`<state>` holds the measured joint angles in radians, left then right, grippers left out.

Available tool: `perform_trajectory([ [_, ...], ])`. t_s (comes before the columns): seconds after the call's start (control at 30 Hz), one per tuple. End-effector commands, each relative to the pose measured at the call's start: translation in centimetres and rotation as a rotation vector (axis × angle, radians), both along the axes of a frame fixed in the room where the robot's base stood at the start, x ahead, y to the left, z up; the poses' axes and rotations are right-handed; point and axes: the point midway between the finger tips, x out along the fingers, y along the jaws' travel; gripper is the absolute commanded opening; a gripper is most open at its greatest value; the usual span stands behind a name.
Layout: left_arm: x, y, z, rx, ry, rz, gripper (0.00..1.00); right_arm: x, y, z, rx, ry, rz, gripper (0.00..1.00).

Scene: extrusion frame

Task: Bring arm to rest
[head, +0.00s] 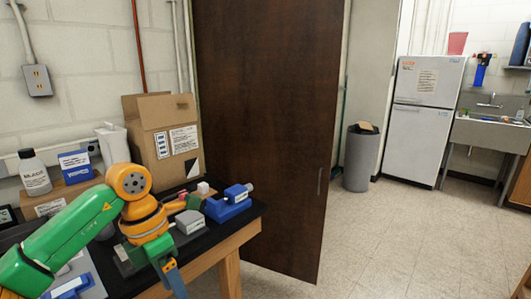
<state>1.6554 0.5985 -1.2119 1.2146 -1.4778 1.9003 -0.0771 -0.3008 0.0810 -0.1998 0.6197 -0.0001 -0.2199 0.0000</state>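My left arm, green with orange joints, comes in from the lower left. It bends at an orange elbow and drops in front of the workbench (248,232) to a narrow blue part at the bottom edge. I cannot make out gripper fingers on it; the end of the arm runs out of the picture. My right arm and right gripper do not show.
The bench holds a cardboard box (162,140), a white bottle (34,172), a blue-and-white box (76,166) and a blue vise (228,205). A brown door (268,120) stands beside it. Open floor lies right, before a bin (360,160) and fridge (420,125).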

Motion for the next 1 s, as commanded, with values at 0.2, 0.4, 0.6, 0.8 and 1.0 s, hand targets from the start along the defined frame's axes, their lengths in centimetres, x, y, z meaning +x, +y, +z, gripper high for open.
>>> perform_trajectory([
  [0.2,0.2,-5.3,-2.6,-0.257,0.066,0.008,0.73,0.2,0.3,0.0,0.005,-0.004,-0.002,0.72],
  [0.4,0.8,-13.2,-4.8,-0.721,0.206,0.162,0.73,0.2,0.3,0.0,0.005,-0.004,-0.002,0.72],
  [0.6,6.7,-16.3,-10.0,-1.393,0.479,0.934,0.73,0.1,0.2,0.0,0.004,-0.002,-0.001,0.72],
  [0.8,7.3,-8.3,-25.2,-1.515,0.603,1.903,0.73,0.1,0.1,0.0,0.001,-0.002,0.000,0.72],
  [1.0,-1.8,-2.0,-38.9,-1.278,0.602,2.624,0.73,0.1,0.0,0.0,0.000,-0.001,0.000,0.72],
])
